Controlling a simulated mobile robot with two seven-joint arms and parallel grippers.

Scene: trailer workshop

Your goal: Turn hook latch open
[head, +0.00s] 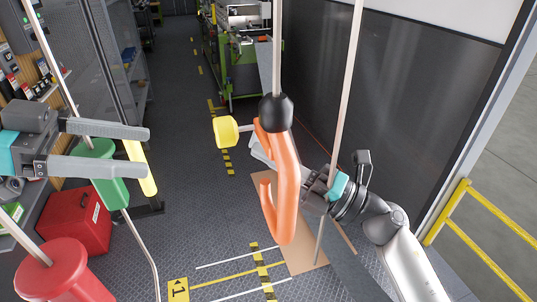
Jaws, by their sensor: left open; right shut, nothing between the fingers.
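The orange hook latch (286,190) hangs in the middle of the head view below a black ball (276,112) on a pale rod. Its curved end is at the bottom and opens upward on the left. A yellow knob (227,131) sticks out to the left near its top. My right gripper (259,151) is shut and empty. It comes from the right behind the hook, which hides part of its fingers; I cannot tell whether they touch it. My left gripper (148,150) is open and empty at the left, well apart from the hook.
A green handle (105,185) with a yellow bar (140,168) is close to my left fingers. A red knob (50,275) stands at the lower left and a red box (77,220) behind. Pale rods cross the view. A yellow railing (470,230) is at the right.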

